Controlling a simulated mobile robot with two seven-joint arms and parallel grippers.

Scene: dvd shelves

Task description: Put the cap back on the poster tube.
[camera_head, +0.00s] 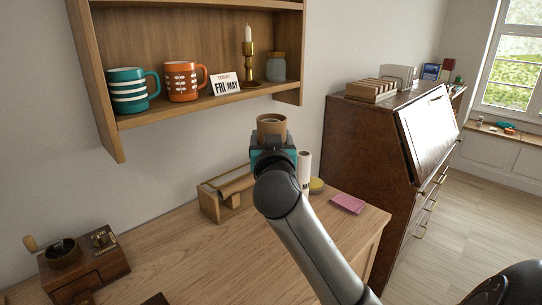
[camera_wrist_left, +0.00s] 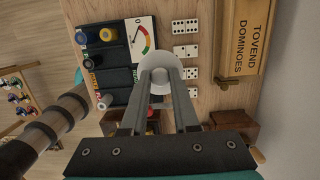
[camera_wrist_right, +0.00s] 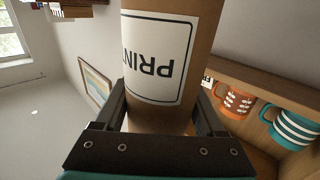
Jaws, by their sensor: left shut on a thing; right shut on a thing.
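The poster tube (camera_wrist_right: 166,50) is brown cardboard with a white label reading "PRIN" upside down in the right wrist view. My right gripper (camera_wrist_right: 163,112) is shut around it. In the head view the tube's round open end (camera_head: 271,122) shows above my right gripper (camera_head: 272,150), facing up and towards me; its lower part is hidden behind the arm. In the left wrist view my left gripper (camera_wrist_left: 160,82) is shut on a round white cap (camera_wrist_left: 158,63), held above the table. The left gripper is outside the head view. The cap is apart from the tube.
A wall shelf (camera_head: 215,101) with mugs hangs behind the tube. The wooden table (camera_head: 185,250) holds a grinder (camera_head: 82,265), a wooden box (camera_head: 222,205) and pink notes (camera_head: 347,203). Below the left gripper lie dominoes (camera_wrist_left: 186,50) and a dark tray (camera_wrist_left: 112,78).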

